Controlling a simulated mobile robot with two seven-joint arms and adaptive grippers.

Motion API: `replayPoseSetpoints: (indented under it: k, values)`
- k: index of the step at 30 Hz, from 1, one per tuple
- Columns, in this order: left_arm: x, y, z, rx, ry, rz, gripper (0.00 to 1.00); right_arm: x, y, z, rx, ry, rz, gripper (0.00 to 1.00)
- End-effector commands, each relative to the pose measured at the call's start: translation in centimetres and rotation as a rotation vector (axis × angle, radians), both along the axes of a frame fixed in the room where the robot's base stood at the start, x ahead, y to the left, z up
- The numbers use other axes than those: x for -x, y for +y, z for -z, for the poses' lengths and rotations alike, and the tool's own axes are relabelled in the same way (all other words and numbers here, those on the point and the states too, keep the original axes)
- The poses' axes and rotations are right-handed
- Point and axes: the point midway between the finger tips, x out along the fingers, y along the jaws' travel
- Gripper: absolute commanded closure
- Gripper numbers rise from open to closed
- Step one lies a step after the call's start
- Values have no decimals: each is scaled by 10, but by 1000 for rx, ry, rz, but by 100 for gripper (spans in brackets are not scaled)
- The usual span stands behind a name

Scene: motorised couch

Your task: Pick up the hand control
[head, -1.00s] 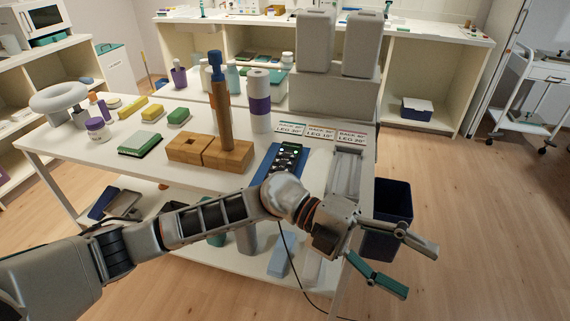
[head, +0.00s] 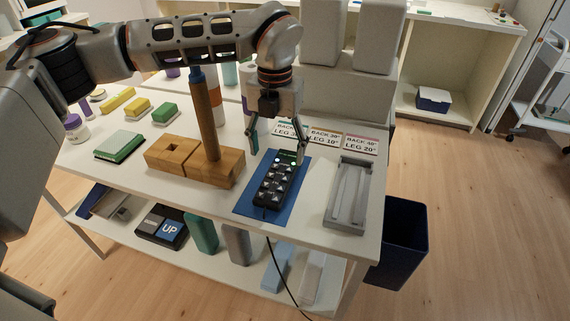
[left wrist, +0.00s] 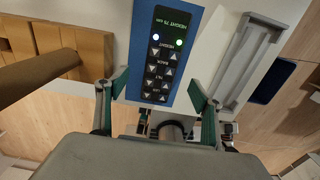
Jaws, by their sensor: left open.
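The hand control (head: 275,181) is a black handset with several arrow buttons and lit spots near its top. It lies on a blue mat (head: 245,207) on the white table, and a cable runs from its lower end over the table's front edge. My left gripper (head: 278,152) is open above the far end of the handset, its fingers apart. In the left wrist view the hand control (left wrist: 162,62) shows a small display reading "HEIGHT", and the open left gripper (left wrist: 160,92) has one finger on each side of it. No contact with it is visible. My right gripper is not in view.
A wooden block with an upright post (head: 207,125) stands left of the mat. A grey tray (head: 350,192) lies to its right. Label cards (head: 325,138) lie behind. A dark blue bin (head: 403,240) stands on the floor at right. A lower shelf holds several things.

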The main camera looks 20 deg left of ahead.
Motion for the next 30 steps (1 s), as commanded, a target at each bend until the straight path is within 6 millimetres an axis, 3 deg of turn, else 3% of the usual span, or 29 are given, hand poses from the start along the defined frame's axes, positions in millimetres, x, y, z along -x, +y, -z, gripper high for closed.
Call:
replayPoseSetpoints:
  k: [9,21,28,29,30]
  values:
    - [-1,0,28,-1,2,0,33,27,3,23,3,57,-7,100]
    - [-8,-4,75,1,4,-1,33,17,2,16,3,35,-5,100]
    - [-9,-4,77,1,0,-1,33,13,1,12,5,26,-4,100]
    - [-9,-3,77,1,0,-1,36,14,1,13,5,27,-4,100]
    - [-9,-3,77,1,0,-1,46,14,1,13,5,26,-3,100]
